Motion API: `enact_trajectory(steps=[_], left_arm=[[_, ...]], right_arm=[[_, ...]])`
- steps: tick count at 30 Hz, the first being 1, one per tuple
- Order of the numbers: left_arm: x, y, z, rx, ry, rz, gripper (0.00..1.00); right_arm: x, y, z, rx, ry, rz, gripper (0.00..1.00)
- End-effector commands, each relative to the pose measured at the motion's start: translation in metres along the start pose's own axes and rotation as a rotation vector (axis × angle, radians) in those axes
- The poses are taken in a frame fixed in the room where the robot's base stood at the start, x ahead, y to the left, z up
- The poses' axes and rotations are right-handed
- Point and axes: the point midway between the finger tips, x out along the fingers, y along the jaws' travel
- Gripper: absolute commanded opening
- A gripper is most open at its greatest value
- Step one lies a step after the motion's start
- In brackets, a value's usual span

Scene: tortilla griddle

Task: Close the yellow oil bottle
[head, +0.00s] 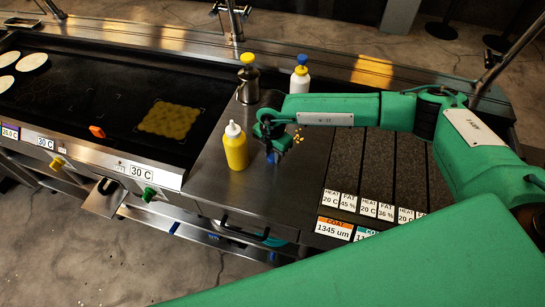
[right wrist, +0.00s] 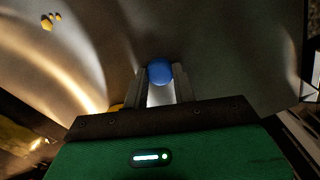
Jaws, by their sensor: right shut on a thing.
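The yellow oil bottle (head: 235,148) stands upright on the steel counter, its pale nozzle (head: 233,129) bare on top. My right gripper (head: 270,146) is low over the counter, just right of the bottle and apart from it. It is shut on a small blue cap (head: 272,157), which also shows between the fingers in the right wrist view (right wrist: 159,72). A pale patch shows below the cap between the fingers; I cannot tell whether it is part of the cap. The bottle is not clearly seen in the right wrist view. My left gripper is not in view.
A steel container with a yellow top (head: 248,80) and a white bottle with a blue top (head: 300,80) stand behind. Yellow crumbs (head: 299,134) lie right of the gripper. The dark griddle (head: 90,85) is left. Counter in front of the bottle is clear.

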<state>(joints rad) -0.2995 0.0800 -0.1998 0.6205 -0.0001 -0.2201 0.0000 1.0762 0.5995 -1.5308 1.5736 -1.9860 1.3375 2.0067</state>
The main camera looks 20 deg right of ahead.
Motion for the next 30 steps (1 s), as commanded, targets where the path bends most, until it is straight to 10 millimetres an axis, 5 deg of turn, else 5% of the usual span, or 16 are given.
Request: enact_trajectory(steps=[8,14,30], left_arm=[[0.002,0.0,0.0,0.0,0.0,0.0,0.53],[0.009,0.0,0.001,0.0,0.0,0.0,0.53],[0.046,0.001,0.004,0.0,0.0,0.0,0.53]], right_arm=[[-0.003,0.0,0.0,0.0,0.0,0.001,0.06],[-0.024,0.001,0.0,0.0,0.0,0.003,0.06],[-0.164,0.001,0.0,-0.001,-0.001,0.004,0.06]])
